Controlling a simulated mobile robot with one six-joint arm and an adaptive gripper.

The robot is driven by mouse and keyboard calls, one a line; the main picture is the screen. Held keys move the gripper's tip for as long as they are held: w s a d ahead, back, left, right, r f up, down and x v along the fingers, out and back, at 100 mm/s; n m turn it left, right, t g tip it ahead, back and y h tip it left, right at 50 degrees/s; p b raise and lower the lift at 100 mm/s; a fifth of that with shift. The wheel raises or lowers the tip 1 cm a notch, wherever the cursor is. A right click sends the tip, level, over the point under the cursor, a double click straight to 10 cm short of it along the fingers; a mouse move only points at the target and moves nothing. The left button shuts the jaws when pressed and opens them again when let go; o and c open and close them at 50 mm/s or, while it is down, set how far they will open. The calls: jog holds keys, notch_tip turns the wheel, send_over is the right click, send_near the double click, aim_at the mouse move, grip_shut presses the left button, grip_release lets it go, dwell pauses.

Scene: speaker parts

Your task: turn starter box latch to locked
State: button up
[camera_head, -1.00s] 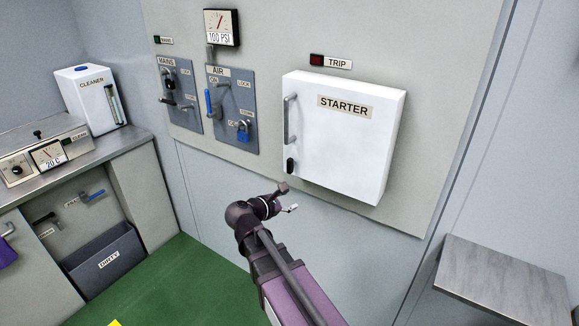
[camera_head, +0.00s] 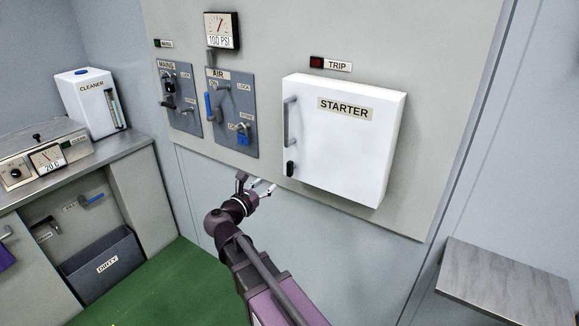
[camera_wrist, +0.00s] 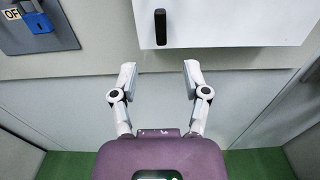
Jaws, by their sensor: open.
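The white starter box (camera_head: 345,150) is closed on the wall panel, with a grey bar handle on its left side. Its latch (camera_head: 290,168) is a small black lever low on the left of the door, hanging roughly vertical. In the wrist view the latch (camera_wrist: 160,27) also stands upright near the box's lower edge. My gripper (camera_head: 257,183) is open and empty, below and left of the latch and apart from it. The wrist view shows both fingers (camera_wrist: 158,80) spread, with bare wall between them.
A blue padlock (camera_head: 243,138) hangs on the AIR panel (camera_head: 222,112), left of the box and above my gripper. The MAINS panel (camera_head: 180,100) is farther left. A grey shelf (camera_head: 505,285) juts out at lower right. The wall below the box is clear.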

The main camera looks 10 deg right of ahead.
aim_at(288, 167)
jog(key=x, duration=1.3)
jog(key=shift+w+d, duration=0.15)
jog(key=shift+d, duration=0.05)
grip_shut()
